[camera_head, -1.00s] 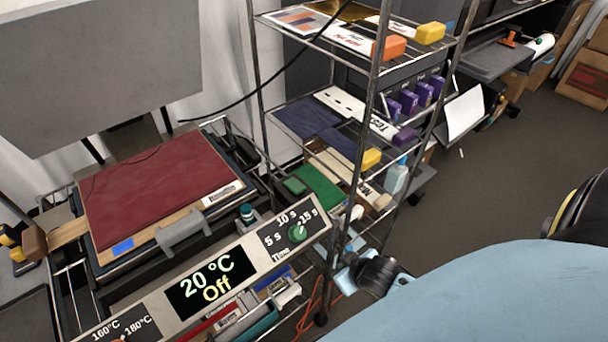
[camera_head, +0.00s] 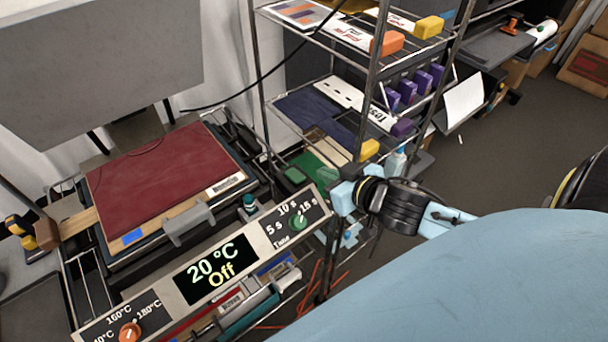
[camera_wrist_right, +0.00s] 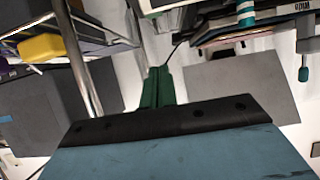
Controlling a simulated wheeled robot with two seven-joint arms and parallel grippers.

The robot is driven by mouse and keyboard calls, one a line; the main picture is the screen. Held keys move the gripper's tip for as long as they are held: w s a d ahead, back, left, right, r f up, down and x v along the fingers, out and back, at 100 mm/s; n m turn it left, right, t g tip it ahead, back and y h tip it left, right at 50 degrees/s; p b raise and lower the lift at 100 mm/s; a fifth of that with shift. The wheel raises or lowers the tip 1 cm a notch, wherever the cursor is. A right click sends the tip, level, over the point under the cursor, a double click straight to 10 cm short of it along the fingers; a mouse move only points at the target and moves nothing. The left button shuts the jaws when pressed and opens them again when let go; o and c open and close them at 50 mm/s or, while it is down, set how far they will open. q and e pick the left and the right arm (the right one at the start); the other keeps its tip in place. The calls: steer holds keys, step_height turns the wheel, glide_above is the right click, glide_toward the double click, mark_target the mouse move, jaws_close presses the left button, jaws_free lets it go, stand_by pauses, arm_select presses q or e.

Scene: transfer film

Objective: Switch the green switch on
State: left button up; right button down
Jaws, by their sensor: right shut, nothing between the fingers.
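A small green switch (camera_head: 249,204) with a pale band stands between the heat press and the control panel (camera_head: 256,250). The panel's display (camera_head: 212,269) reads 20 °C and Off. A green dial (camera_head: 298,222) sits at the panel's right end, with time marks around it. My right gripper (camera_head: 343,197) is shut and empty, just right of the panel's right end in the picture and apart from the switch. In the right wrist view its closed fingers (camera_wrist_right: 158,88) point away from the camera. My left gripper is out of view.
The heat press (camera_head: 165,185) has a red top and a grey handle (camera_head: 188,224). A wire shelf rack with a thin metal post (camera_head: 370,90) stands behind my right gripper. An orange dial (camera_head: 129,332) sits at the panel's left end. A black cable (camera_head: 258,76) hangs above.

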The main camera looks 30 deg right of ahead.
steer(key=shift+w, duration=0.1)
glide_above(304, 176)
steer(key=s+a, duration=0.1)
steer(key=f, duration=0.4)
steer(key=shift+s+a, duration=0.1)
steer(key=shift+s, duration=0.1)
step_height(304, 176, down, 3)
steer(key=shift+f+b, duration=0.15)
steer(key=shift+b, duration=0.2)
steer(key=shift+s+f, duration=0.15)
steer(key=shift+f, duration=0.3)
